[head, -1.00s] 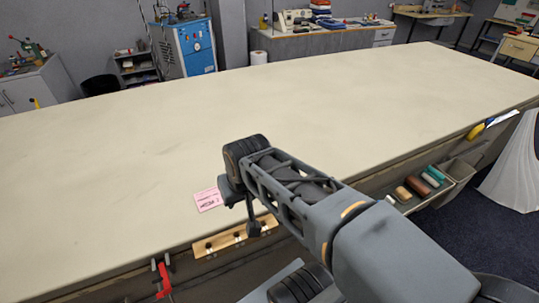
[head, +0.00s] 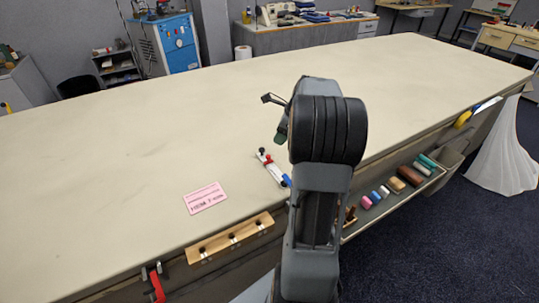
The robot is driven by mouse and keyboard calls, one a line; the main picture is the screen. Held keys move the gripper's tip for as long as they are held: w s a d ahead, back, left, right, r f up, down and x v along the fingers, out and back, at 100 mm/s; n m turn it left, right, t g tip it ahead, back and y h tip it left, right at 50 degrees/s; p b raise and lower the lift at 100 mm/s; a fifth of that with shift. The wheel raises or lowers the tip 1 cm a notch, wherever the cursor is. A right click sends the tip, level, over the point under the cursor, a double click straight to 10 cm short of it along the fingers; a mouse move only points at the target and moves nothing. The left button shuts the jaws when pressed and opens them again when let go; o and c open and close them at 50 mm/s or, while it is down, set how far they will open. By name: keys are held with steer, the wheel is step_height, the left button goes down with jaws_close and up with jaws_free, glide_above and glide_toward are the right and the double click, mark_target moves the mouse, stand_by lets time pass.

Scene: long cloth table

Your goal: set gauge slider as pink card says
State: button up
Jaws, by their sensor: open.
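The pink card (head: 205,197) lies flat on the cloth table near its front edge. Its larger line seems to begin "HEM 7", but the print is too small to be sure. A small pale gauge (head: 272,168) with a red part at its far end and a blue part at its near end lies right of the card. Its marks and exact slider setting are too small to read. My gripper (head: 275,114) is above and beyond the gauge, open and apart from it. My arm's thick dark joint hides part of the gripper.
A wooden strip with dark knobs (head: 230,237) and a red clamp (head: 156,283) are at the table's front edge. A tray (head: 350,233) of coloured spools hangs at the front right. The cloth tabletop (head: 150,135) is widely clear.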

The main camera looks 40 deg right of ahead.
mark_target(268, 156)
steer(key=x, duration=1)
steer(key=shift+a+f, duration=0.1)
steer(key=shift+f, duration=0.25)
jaws_close()
